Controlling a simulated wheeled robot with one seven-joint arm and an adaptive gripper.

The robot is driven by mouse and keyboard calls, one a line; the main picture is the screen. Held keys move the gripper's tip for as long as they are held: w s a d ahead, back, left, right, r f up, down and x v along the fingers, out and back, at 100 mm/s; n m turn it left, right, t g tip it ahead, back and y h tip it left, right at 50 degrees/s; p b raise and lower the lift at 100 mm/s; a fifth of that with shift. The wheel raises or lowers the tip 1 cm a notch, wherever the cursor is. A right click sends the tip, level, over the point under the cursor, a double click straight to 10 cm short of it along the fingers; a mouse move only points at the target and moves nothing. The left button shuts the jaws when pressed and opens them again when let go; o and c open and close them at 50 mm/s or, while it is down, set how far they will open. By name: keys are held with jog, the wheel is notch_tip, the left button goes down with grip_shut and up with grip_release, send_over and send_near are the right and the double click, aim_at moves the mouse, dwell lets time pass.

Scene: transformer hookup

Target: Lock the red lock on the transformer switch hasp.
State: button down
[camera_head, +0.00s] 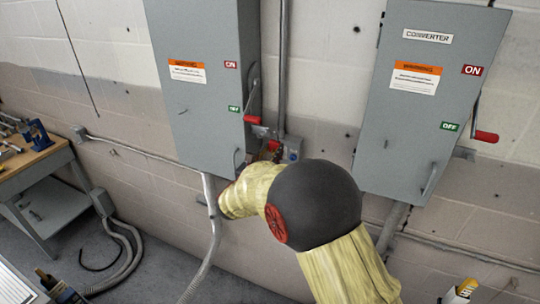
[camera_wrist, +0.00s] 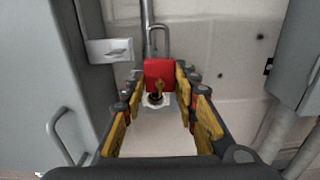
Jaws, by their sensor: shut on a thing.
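The red lock (camera_wrist: 158,72) is between the fingertips of my gripper (camera_wrist: 158,88) in the wrist view. Its metal shackle points up and away, and a brass key sits in its lower face. I cannot tell whether the shackle is open. A grey metal tab with a slot (camera_wrist: 112,51), which looks like the hasp, juts from the left switch box (camera_wrist: 30,80). The lock is to the right of this tab and apart from it in the picture. In the head view, my gripper (camera_head: 272,150) is beside the lower right edge of the left box (camera_head: 205,80), partly hidden by my arm.
A second grey box labelled CONVERTER (camera_head: 425,100) hangs to the right, with a red-tipped lever (camera_head: 486,137). The left box has a red-tipped lever (camera_head: 253,119) near its OFF label. A vertical conduit (camera_head: 283,70) runs between the boxes. A workbench (camera_head: 35,160) stands at left.

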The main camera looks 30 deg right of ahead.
jog(key=shift+w+a, duration=1.05)
jog(key=shift+w, duration=0.15)
jog(key=shift+w+a+b, duration=0.35)
jog(key=shift+w+b, duration=0.1)
jog(key=shift+w, duration=0.05)
dwell(1.0)
jog(key=shift+f+b, duration=0.75)
jog(key=shift+f, duration=0.25)
dwell(0.9)
jog(key=c, duration=1.4)
grip_release()
jog(key=shift+o, duration=0.5)
jog(key=shift+v, duration=2.55)
jog(key=v, duration=1.2)
